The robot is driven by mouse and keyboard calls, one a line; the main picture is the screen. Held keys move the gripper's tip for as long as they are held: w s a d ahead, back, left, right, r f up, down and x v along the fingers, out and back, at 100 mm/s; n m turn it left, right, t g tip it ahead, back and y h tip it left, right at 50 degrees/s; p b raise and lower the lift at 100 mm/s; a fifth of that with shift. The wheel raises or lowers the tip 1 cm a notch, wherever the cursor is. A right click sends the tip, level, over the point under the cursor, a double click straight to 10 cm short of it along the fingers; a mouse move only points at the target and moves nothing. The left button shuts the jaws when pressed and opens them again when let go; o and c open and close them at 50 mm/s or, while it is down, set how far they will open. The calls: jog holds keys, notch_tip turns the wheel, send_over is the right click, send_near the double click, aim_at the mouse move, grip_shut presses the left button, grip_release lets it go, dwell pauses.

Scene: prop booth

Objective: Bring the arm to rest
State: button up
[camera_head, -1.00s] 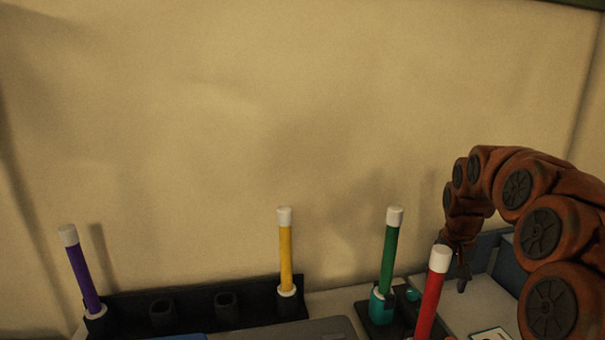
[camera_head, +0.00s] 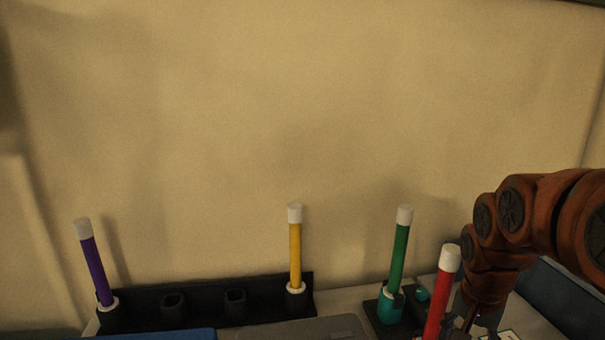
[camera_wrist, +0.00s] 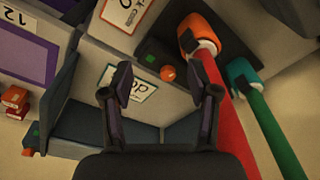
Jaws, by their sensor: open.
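My arm comes in from the right in the head view and bends down near the red stick. My gripper (camera_wrist: 163,85) is open and empty in the wrist view, its two dark fingers apart above a light surface with a printed card (camera_wrist: 137,83). In the head view the gripper end is mostly hidden at the bottom edge, behind and beside the red stick (camera_head: 439,295). The red stick also runs close along the right finger in the wrist view (camera_wrist: 222,110); I cannot tell whether they touch.
A green stick (camera_head: 399,250) stands in a teal holder left of the red one. A yellow stick (camera_head: 295,250) and a purple stick (camera_head: 95,270) stand in a black rack (camera_head: 205,308) with two empty sockets. A dark blue-grey bin (camera_wrist: 80,130) lies below-left in the wrist view.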

jog(key=s+a+n+g+p, duration=0.1)
jog(key=s+a+n, duration=0.3)
jog(key=s, duration=0.6)
jog(key=s+a+n+g+p, duration=0.1)
jog(key=s+a+n+p, duration=0.2)
jog(key=s+a, duration=0.3)
jog(key=s+n, duration=0.1)
jog(key=s, duration=0.3)
jog(key=shift+s+a+f+g+y, duration=0.2)
jog(key=shift+s+a+g+y, duration=0.1)
jog(key=shift+g+y, duration=0.1)
